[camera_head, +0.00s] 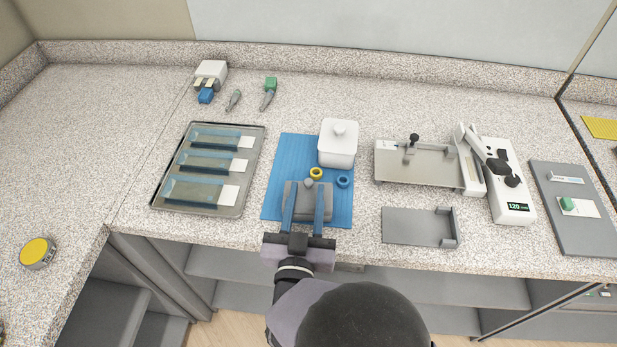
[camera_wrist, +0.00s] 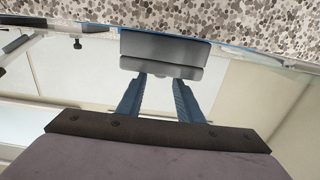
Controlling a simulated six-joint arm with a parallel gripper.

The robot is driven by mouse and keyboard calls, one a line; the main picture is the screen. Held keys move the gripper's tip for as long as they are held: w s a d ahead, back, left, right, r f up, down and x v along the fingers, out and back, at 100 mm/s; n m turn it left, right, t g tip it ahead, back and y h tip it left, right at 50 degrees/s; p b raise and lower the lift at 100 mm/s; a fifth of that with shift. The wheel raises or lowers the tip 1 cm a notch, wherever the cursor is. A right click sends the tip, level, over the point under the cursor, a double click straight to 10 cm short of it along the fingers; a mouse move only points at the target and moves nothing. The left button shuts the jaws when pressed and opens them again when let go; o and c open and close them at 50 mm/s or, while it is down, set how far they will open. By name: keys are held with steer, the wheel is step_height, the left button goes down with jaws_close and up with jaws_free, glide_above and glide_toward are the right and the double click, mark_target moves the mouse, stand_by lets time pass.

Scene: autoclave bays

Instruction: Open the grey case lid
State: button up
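The grey case (camera_head: 304,204) lies on the front part of a blue mat (camera_head: 286,155), and its lid looks shut. In the wrist view the case (camera_wrist: 160,48) shows ahead of the fingers, with a paler strip along its near edge. My gripper (camera_head: 305,190) is open, with its two blue fingers apart and nothing held between them. In the head view the fingers overlap the case's left and right parts. In the wrist view the fingertips (camera_wrist: 160,80) meet the case's near edge in the picture. I cannot tell whether they touch it.
Behind the case are a yellow ring (camera_head: 316,173), a blue ring (camera_head: 343,182) and a white lidded jar (camera_head: 338,142). A tray of slides (camera_head: 241,190) is left. A grey bracket (camera_head: 411,227) and a platform device (camera_head: 425,166) are right. The counter's front edge is close.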

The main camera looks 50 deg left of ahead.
mark_target(308, 185)
steer(key=shift+p+x, duration=0.45)
steer(key=shift+x, duration=1.65)
jaws_close()
